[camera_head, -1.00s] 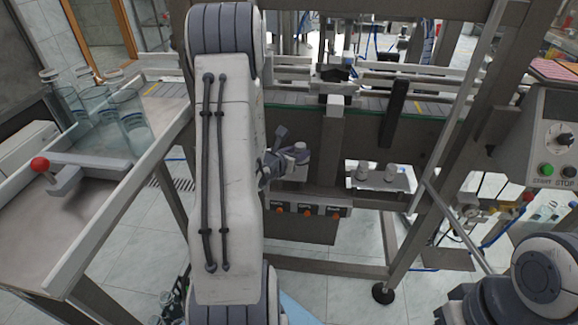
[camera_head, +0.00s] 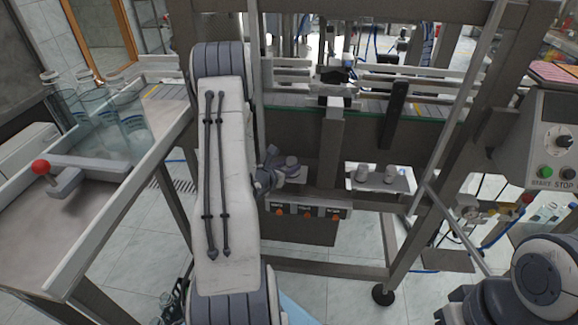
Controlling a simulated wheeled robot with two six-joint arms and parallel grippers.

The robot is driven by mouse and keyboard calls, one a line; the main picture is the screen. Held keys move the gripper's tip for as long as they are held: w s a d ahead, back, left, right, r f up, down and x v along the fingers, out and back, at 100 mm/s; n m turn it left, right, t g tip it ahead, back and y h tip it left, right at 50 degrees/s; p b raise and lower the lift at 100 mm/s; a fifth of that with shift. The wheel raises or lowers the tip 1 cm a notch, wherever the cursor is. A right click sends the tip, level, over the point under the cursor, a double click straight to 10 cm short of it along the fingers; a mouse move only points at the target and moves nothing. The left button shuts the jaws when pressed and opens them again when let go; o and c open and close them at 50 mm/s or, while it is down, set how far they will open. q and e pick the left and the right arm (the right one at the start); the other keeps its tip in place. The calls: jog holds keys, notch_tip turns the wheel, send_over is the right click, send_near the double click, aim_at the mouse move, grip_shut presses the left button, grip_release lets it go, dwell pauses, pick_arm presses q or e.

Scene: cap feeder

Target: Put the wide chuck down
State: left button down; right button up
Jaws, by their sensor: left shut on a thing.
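My left gripper (camera_head: 276,172) is shut on a small grey chuck (camera_head: 291,165), just right of my left forearm and in front of the machine frame. The chuck shows at the gripper's right side, and the forearm hides part of the gripper. I cannot tell whether the chuck touches the surface beneath it. Two other pale grey chucks, one on the left (camera_head: 362,173) and one on the right (camera_head: 390,174), stand upright on a small metal shelf (camera_head: 408,184) under the conveyor. My right gripper is not in view; only part of my right arm shows at the lower right.
A conveyor (camera_head: 430,107) with metal rails runs above the shelf. A panel with orange buttons (camera_head: 307,211) sits below the held chuck. A tray table (camera_head: 62,245) with a red-knobbed lever (camera_head: 41,167) and clear bottles (camera_head: 130,115) is on the left. A control box (camera_head: 550,130) stands at right.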

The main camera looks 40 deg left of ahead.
pick_arm(q)
jog(key=c, duration=0.8)
grip_release()
jog(key=shift+o, duration=0.2)
jog(key=shift+s+r, duration=0.15)
jog(key=shift+r, duration=0.05)
jog(key=p+v, duration=0.7)
jog(key=v, duration=0.4)
jog(key=shift+s, duration=0.3)
jog(key=shift+r, duration=0.15)
